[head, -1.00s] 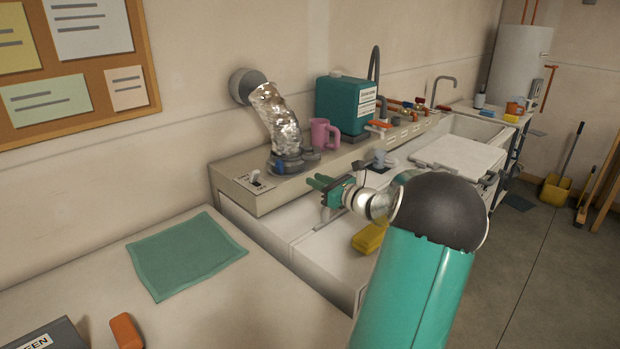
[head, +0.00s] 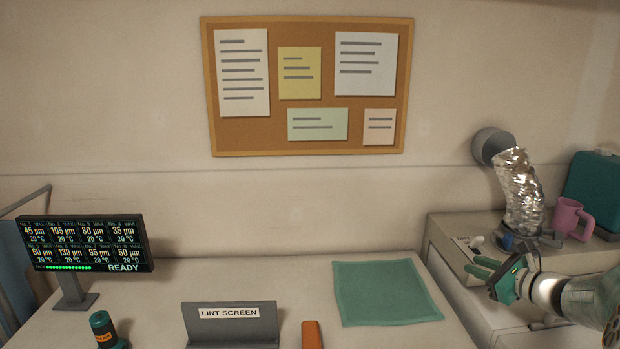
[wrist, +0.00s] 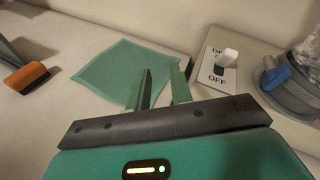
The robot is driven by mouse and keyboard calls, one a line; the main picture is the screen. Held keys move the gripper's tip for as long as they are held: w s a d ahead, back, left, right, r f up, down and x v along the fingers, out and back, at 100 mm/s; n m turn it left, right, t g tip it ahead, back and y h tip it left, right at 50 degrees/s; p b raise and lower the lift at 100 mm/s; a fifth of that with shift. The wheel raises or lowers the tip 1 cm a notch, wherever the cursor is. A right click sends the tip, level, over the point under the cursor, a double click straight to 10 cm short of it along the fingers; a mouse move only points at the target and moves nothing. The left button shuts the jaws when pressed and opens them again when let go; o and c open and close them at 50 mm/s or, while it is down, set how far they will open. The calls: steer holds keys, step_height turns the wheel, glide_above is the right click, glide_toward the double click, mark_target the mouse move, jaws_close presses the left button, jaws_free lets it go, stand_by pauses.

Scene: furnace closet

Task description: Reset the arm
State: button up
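My gripper (head: 474,265) is at the right of the head view, in front of the grey ledge by the lint duct, with its green fingers pointing left. In the wrist view my gripper (wrist: 161,74) shows two green fingers apart with nothing between them. It is open and empty. Beyond the fingers lies the flat green cloth (wrist: 118,68) on the counter. Most of my arm is outside the head view on the right.
A switch plate (wrist: 218,72) marked OFF, a foil duct (head: 521,195) and a pink mug (head: 568,216) are near my gripper. The counter also holds the green cloth (head: 385,292), an orange-ended tool (head: 311,334), a LINT SCREEN holder (head: 232,326) and a display (head: 88,244).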

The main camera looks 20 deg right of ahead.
steer(key=s+a+n+g+y, duration=0.2)
steer(key=a+n+g, duration=0.95)
steer(key=a, duration=1.85)
steer(key=s+a+n+t+h, duration=0.1)
steer(key=s+a+n+h, duration=0.1)
steer(key=s+a+n, duration=0.3)
steer(key=s+a+n+t+h, duration=0.1)
steer(key=s+a+n, duration=0.4)
steer(key=s+n, duration=0.5)
steer(key=n+h, duration=0.1)
steer(key=n, duration=0.2)
steer(key=shift+a+n, duration=0.35)
